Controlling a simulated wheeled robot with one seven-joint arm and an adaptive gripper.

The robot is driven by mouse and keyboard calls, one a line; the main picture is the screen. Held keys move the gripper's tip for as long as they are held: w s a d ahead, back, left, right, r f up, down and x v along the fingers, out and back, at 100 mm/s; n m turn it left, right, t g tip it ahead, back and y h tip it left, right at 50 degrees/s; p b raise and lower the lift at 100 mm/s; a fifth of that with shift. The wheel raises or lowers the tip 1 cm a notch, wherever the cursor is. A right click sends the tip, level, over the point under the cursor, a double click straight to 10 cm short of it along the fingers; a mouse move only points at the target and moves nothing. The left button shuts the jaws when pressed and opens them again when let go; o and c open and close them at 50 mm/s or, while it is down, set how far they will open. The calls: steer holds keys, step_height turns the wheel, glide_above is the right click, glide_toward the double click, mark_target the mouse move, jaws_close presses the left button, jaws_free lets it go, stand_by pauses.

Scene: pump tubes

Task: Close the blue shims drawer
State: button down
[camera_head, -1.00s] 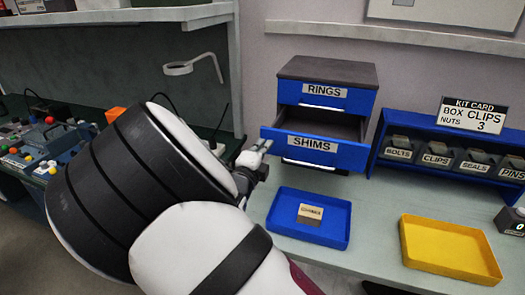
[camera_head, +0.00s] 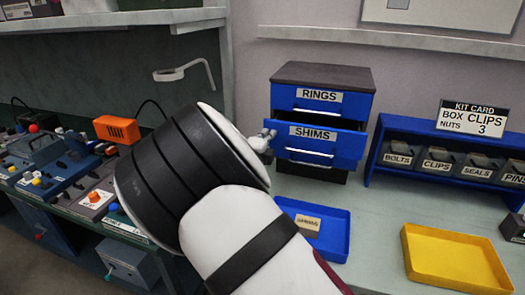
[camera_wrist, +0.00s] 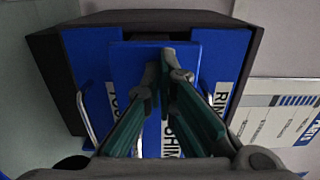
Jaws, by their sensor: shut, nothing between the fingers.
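My gripper (camera_head: 268,138) is at the left end of the shims front. In the wrist view my gripper (camera_wrist: 166,65) is shut and empty, its fingertips against or very close to the drawer front; I cannot tell contact for certain.
A blue tray (camera_head: 338,240) holding a small tan box (camera_head: 307,224) lies below the cabinet. A yellow tray (camera_head: 455,260) lies to the right. A blue bin rack (camera_head: 375,165) with a kit card (camera_head: 473,116) stands right of the cabinet. A lamp-like arm (camera_head: 185,73) is at the left.

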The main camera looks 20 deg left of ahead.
steer(key=w+b, duration=0.2)
steer(key=w, duration=0.5)
steer(key=shift+w+d+f+b, duration=0.1)
steer(key=shift+w+b, duration=0.25)
steer(key=shift+w+r, duration=0.2)
steer(key=shift+d, duration=0.1)
steer(key=shift+r, duration=0.1)
